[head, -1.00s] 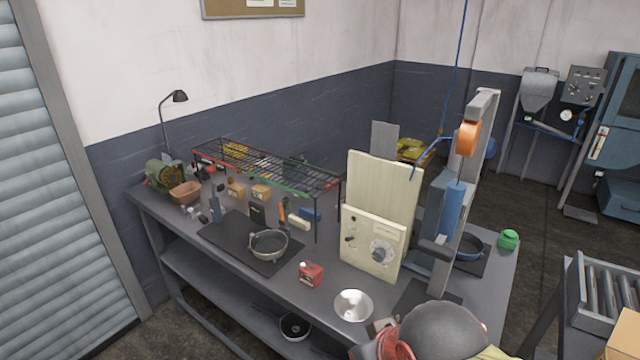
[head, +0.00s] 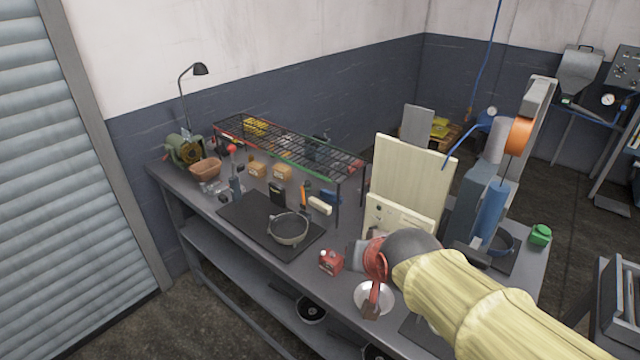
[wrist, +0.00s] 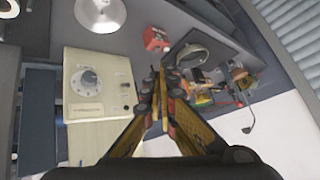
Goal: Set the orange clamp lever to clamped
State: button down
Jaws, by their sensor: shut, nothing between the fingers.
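In the head view, a small upright orange lever (head: 304,196) stands at the back of the bench, beneath the wire rack and behind the pan. It is too small to tell its clamp setting. In the wrist view, small orange parts show beyond the pan, but I cannot tell the lever among them. My gripper (wrist: 159,76) is shut and empty, its fingertips together in the wrist view. It is above the bench, apart from the lever, between the cream control panel (wrist: 92,88) and the pan (wrist: 192,52). In the head view my arm hides part of the panel.
The pan (head: 288,229) sits on a dark mat (head: 240,218). A red box (head: 331,262) and a pale bowl (head: 369,295) lie near the front edge. The wire rack (head: 285,145) overhangs the back. A tall press with an orange disc (head: 519,136) stands at right.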

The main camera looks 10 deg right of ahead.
jog(key=w+f+m+t+p, duration=0.1)
jog(key=w+f+m+t, duration=0.2)
jog(key=w, duration=0.6)
jog(key=w+d+f+m+t+p, duration=0.1)
jog(key=w+f+m+t, duration=0.2)
jog(key=w+m, duration=0.3)
jog(key=w+d+f+m+t+h+p, duration=0.1)
jog(key=w+m+t, duration=0.3)
jog(key=w, duration=0.9)
jog(key=shift+w+f+m+p, duration=0.15)
jog(key=shift+f+m+p, duration=0.35)
jog(key=shift+f, duration=0.4)
jog(key=shift+w+d, duration=0.1)
jog(key=w+b, duration=0.1)
jog(key=w, duration=0.8)
jog(key=shift+w+d+r, duration=0.2)
jog(key=shift+w+r, duration=0.05)
jog(key=shift+w, duration=0.15)
jog(key=shift+s+b, duration=0.1)
jog(key=shift+b, duration=0.25)
